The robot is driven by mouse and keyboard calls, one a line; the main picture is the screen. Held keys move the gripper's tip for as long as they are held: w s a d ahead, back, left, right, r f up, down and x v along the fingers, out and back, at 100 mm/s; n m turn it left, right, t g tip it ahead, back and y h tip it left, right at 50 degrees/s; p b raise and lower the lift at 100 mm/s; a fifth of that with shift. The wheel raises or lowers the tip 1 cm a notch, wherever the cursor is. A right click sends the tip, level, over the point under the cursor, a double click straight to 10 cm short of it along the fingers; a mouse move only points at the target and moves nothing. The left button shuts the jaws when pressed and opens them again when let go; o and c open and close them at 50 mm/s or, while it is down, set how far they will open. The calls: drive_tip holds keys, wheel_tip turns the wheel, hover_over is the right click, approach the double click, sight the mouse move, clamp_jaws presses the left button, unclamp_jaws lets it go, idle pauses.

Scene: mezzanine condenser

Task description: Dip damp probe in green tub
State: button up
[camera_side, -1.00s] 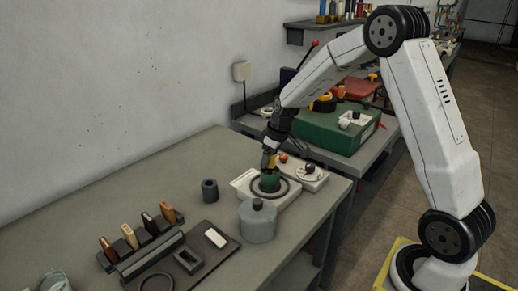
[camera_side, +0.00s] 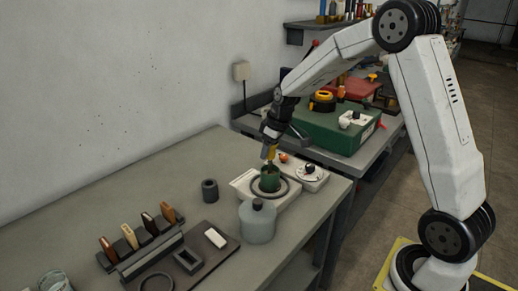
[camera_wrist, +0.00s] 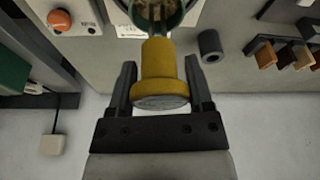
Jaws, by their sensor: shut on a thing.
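My gripper (camera_side: 268,138) is shut on the yellow handle of the probe (camera_side: 268,154) and holds it upright above the green tub (camera_side: 270,182). In the wrist view, my gripper (camera_wrist: 160,88) has its two dark fingers on either side of the yellow probe (camera_wrist: 158,70). The probe's far end points at the green tub (camera_wrist: 181,14), which is cut off at the top edge. I cannot tell whether the tip is still inside the rim. The tub stands within a dark ring on a pale base plate.
A grey capped bottle (camera_side: 257,222) stands close in front of the tub. A dark cylinder (camera_side: 209,190) stands to the left. A rack of several coloured blocks (camera_side: 142,238) is at the front left.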

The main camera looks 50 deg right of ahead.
drive_tip(key=shift+r, duration=2.4)
